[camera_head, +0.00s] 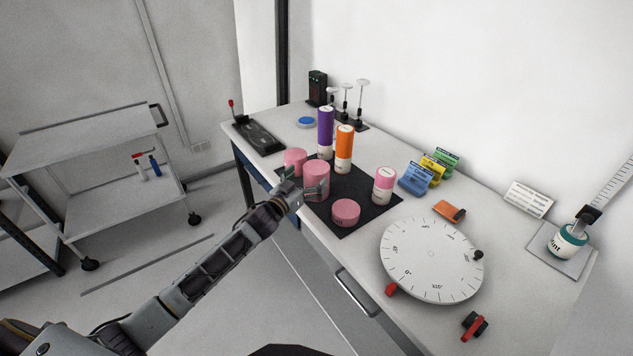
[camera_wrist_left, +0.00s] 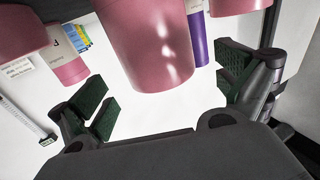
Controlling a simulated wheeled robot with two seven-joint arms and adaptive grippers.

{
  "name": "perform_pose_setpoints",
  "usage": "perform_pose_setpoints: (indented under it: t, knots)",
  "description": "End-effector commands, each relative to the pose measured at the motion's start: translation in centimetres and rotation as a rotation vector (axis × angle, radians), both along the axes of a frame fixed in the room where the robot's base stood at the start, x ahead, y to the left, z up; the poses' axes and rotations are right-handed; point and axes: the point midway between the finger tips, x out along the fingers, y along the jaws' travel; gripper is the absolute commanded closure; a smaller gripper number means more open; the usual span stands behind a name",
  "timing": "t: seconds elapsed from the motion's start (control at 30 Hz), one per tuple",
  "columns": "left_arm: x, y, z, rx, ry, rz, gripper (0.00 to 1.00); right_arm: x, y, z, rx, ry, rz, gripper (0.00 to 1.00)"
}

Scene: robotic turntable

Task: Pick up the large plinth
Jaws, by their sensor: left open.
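The large plinth looks to be the widest and tallest plain pink cylinder (camera_head: 317,174), upright on the black mat (camera_head: 372,218). My left gripper (camera_head: 299,185) is open at its near left side, with the fingers apart. In the left wrist view the large pink cylinder (camera_wrist_left: 150,45) shows ahead of and between the open, green-padded fingers (camera_wrist_left: 165,90). I cannot tell whether either finger touches it. A smaller pink cylinder (camera_head: 294,159) stands behind it to the left, and a low pink one (camera_head: 345,211) in front to the right. My right gripper is not in view.
Purple (camera_head: 325,125) and orange (camera_head: 344,150) tall cylinders stand close behind. A pink-and-white container (camera_head: 384,185) stands to the right. A white round dial (camera_head: 431,260) lies at the table's near right. A cart (camera_head: 90,150) stands at left.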

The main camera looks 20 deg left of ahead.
Motion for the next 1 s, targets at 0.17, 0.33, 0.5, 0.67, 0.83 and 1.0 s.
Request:
perform_pose_setpoints:
  t: [0.17, 0.33, 0.5, 0.67, 0.83, 1.0]
  knots:
    - [0.0, 0.0, 0.0, 0.0, 0.0, 0.0, 0.0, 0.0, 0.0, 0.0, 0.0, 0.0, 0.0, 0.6]
    - [0.2, -0.1, 0.0, 0.0, 0.0, 0.0, 0.0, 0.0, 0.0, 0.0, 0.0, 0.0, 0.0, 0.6]
    - [1.0, -0.3, 0.1, 0.001, -0.001, 0.0, 0.0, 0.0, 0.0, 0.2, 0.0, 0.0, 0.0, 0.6]
    - [2.2, -0.7, 0.1, -0.001, -0.001, 0.001, 0.0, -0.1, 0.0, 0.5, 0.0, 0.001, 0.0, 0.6]
    - [3.4, -1.0, 0.1, 0.001, -0.001, 0.001, 0.0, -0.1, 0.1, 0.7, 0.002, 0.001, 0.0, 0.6]
    - [4.5, -1.4, 0.0, -0.001, 0.0, 0.0, 0.0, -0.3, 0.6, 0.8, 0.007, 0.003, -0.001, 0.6]
